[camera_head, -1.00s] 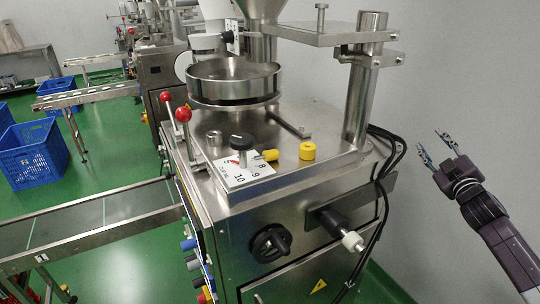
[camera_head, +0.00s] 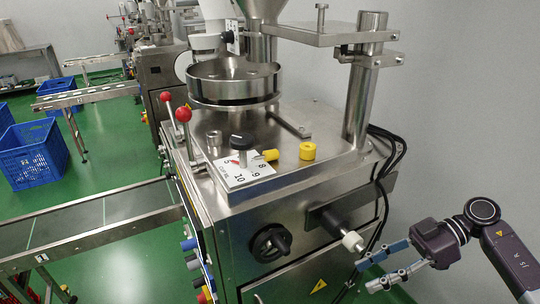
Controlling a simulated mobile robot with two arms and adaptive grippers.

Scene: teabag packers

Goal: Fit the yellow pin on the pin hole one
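A small yellow pin-like piece (camera_head: 266,155) lies on its side on the machine's steel top, at the edge of the white numbered plate (camera_head: 240,171). A short yellow cylinder (camera_head: 307,150) stands upright to its right, with a dark spot on its top. I cannot tell which hole is pin hole one. My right gripper (camera_head: 367,276) is at the lower right, in front of the machine's lower right side. Its two fingers are apart with nothing between them, well below the yellow pieces. My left gripper is not in view.
The black-and-white handle (camera_head: 350,240) sticks out of the machine front close to my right gripper. Black cables (camera_head: 385,185) hang along the machine's right side. Red-knobbed levers (camera_head: 183,115) and a round steel pan (camera_head: 234,80) stand on top. The wall side at right is clear.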

